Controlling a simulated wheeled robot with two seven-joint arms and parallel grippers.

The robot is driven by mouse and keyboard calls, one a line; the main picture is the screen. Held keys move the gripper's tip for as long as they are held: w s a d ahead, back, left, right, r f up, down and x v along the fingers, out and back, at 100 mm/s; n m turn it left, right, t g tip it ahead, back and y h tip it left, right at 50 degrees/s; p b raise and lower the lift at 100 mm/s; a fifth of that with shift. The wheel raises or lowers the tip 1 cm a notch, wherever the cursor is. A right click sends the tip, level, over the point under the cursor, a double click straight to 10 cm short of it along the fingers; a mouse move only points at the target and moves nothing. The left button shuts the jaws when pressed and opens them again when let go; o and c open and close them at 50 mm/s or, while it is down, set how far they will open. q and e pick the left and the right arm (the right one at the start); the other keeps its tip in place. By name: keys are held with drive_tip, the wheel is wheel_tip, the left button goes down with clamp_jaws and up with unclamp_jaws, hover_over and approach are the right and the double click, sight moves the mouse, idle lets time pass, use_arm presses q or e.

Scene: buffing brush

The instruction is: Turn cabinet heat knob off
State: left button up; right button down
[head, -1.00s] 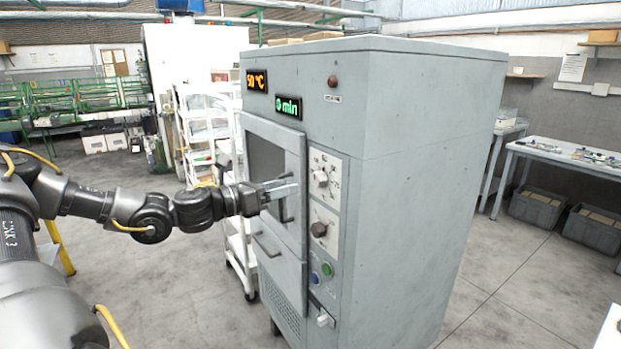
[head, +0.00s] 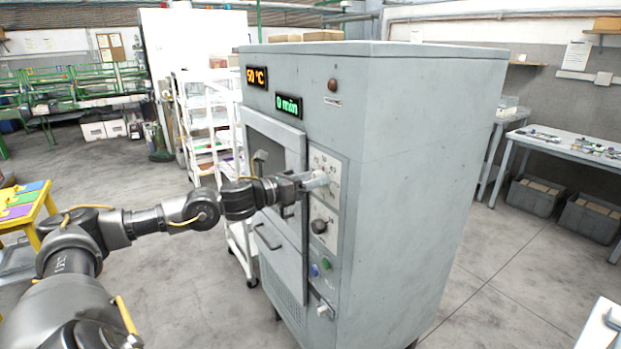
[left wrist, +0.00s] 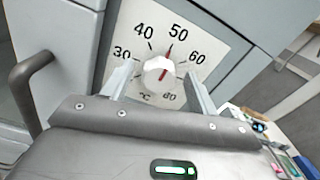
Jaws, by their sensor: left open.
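The grey heat cabinet (head: 410,170) stands in the middle of the head view. Its orange display (head: 257,77) reads 50 °C and its green display (head: 289,106) reads 0 min. In the left wrist view, the white heat knob (left wrist: 159,72) sits on a °C dial plate, its red mark near 50. My left gripper (head: 322,179) is at the dial in the head view and largely covers the knob there. In the left wrist view, the left gripper (left wrist: 160,85) is open, one finger on each side of the knob, with gaps. My right gripper is not in view.
A dark lower knob (head: 319,226), green and blue buttons and a white switch (head: 323,311) are below the dial. A door handle (left wrist: 30,75) is left of my gripper. A white rack (head: 205,125) stands behind, and a workbench (head: 580,150) at right.

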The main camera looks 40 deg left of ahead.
use_arm(q)
drive_tip(key=c, duration=1)
drive_tip(key=shift+n, duration=0.3)
